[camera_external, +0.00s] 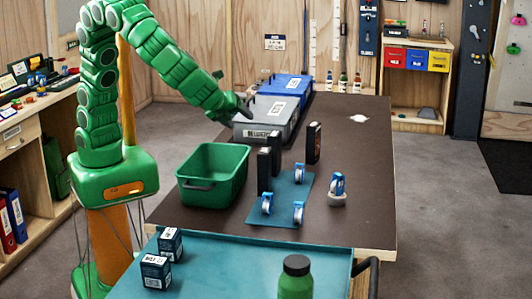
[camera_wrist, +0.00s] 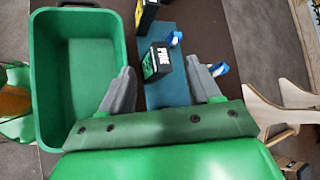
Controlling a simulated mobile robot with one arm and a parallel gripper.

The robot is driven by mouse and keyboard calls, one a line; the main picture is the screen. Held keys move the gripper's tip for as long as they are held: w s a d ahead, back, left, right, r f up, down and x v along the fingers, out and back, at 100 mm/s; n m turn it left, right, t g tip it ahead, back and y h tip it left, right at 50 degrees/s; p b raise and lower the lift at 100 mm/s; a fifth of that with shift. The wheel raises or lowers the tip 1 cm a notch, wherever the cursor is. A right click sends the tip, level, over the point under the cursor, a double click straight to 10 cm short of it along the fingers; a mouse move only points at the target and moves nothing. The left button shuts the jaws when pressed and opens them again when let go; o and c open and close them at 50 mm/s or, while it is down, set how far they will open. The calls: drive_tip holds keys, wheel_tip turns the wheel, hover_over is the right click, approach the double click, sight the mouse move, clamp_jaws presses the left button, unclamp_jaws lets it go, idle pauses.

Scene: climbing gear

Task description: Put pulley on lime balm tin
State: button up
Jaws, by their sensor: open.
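Three blue-and-white pulleys stand on the teal mat (camera_external: 284,208) in the external view: one at the back (camera_external: 299,173), one front left (camera_external: 266,204) and one front right (camera_external: 298,213). Another blue-and-white pulley (camera_external: 338,183) sits on a small pale grey round base (camera_external: 337,200) right of the mat. I cannot make out a lime tin. My gripper (camera_external: 243,112) is over the grey lidded box in the external view. In the wrist view my gripper (camera_wrist: 163,82) is open and empty, its fingers apart with a black box beyond them.
Upright black boxes (camera_external: 264,162) stand near the mat, another (camera_external: 313,143) behind it. A green bin (camera_external: 212,147) is at left, a grey lidded box (camera_external: 265,119) and blue box (camera_external: 286,87) behind. The brown tabletop (camera_external: 365,150) is mostly clear at right.

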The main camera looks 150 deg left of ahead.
drive_tip(key=s+d+n+h, duration=0.2)
drive_tip(key=s+d+h, duration=0.1)
drive_tip(key=s+d, duration=0.5)
drive_tip(key=s+d+r+n+h, duration=0.1)
drive_tip(key=s+d+n+h, duration=0.1)
drive_tip(key=s+d, duration=0.6)
drive_tip(key=s+d+n+t+h, duration=0.1)
drive_tip(key=s+d+n+h, duration=0.2)
drive_tip(key=s+d, duration=0.5)
drive_tip(key=d+h, duration=0.1)
drive_tip(key=d, duration=0.8)
drive_tip(key=shift+s+d+r+h, duration=0.2)
drive_tip(key=shift+s+d+h, duration=0.1)
drive_tip(key=shift+s+d, duration=0.1)
